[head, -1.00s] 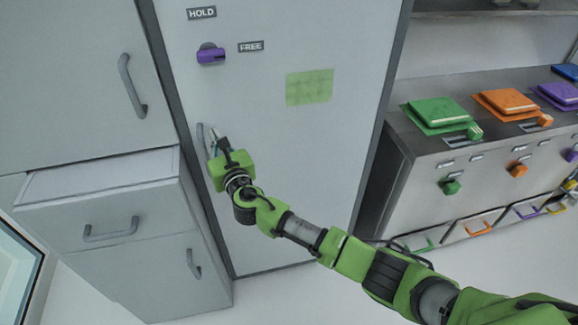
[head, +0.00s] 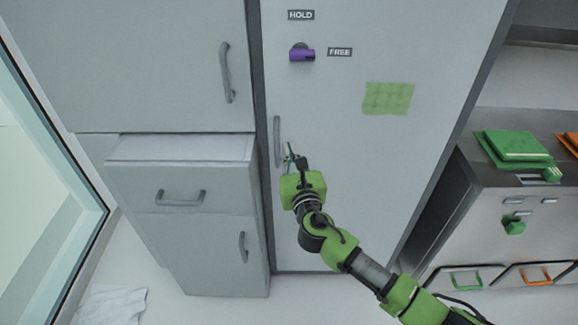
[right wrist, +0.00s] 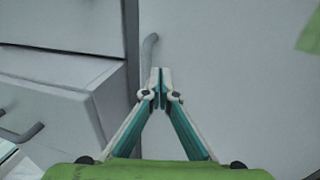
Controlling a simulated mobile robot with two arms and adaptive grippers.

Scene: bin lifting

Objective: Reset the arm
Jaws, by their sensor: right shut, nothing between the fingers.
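My right arm reaches in from the lower right of the head view. Its gripper (head: 290,154) is in front of the tall grey door (head: 345,190), just right of and below the top of the door's vertical handle (head: 277,142). In the right wrist view the two fingers (right wrist: 160,75) meet at their tips with nothing between them. The handle (right wrist: 148,50) shows just beyond and left of the tips there, not gripped. My left gripper is not in view.
A purple knob (head: 302,53) sits on the door by HOLD and FREE labels, with a green sheet (head: 388,98) lower right. A partly open drawer (head: 180,180) juts out at left. A counter (head: 500,180) with green and orange items stands right. A crumpled cloth (head: 112,305) lies on the floor.

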